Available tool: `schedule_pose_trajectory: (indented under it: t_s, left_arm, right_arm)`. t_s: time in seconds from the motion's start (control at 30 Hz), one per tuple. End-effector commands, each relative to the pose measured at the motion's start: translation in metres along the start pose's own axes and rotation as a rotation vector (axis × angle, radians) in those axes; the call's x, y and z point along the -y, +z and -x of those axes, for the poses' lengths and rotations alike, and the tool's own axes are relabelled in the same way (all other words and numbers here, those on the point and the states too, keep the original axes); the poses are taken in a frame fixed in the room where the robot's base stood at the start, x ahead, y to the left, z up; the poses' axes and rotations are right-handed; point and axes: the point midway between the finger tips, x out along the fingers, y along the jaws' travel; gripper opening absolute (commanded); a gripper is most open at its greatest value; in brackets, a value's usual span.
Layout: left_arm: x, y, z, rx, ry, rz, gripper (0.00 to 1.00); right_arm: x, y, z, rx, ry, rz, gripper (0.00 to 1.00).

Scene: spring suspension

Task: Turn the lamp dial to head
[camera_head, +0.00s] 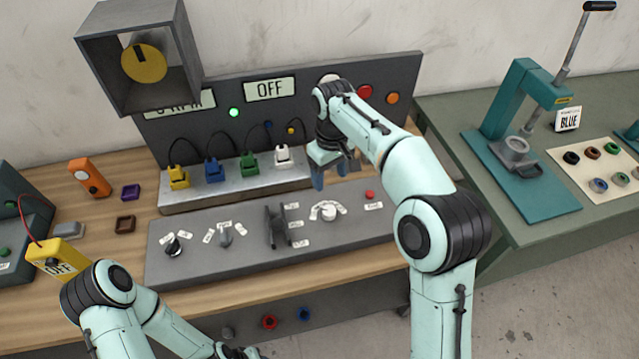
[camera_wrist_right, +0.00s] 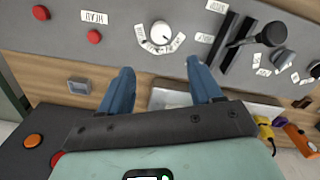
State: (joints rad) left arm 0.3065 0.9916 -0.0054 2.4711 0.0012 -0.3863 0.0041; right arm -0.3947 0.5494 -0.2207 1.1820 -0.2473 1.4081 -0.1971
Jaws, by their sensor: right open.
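A white dial (camera_head: 328,211) with small labels around it sits on the sloped grey control panel (camera_head: 205,268). It also shows in the right wrist view (camera_wrist_right: 161,34), just beyond my fingertips. Other knobs on the panel are a black knob (camera_head: 173,247) and a grey knob (camera_head: 225,236). My left gripper (camera_head: 235,352) is partly visible at the bottom edge.
A black lever (camera_head: 277,228) stands in a slot left of the white dial; a red button (camera_head: 370,195) is at right. A teal press (camera_head: 520,150) stands on the right bench.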

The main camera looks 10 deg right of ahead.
Motion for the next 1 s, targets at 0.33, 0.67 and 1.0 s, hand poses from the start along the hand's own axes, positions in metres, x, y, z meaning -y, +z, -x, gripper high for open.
schedule_pose_trajectory:
  t_s: [0.33, 0.67, 1.0]
  left_arm:
    - [0.010, 0.014, -0.013, 0.019, -0.006, 0.007, 0.43]
    - [0.018, 0.024, -0.028, 0.032, -0.011, 0.011, 0.43]
    - [0.020, 0.026, -0.031, 0.034, -0.011, 0.012, 0.43]
  right_arm:
    - [0.001, 0.004, -0.036, 0.010, -0.001, 0.001, 0.64]
    - [0.001, 0.004, -0.104, 0.007, -0.001, -0.001, 0.64]
    - [0.000, 0.002, -0.132, 0.003, 0.001, -0.001, 0.64]
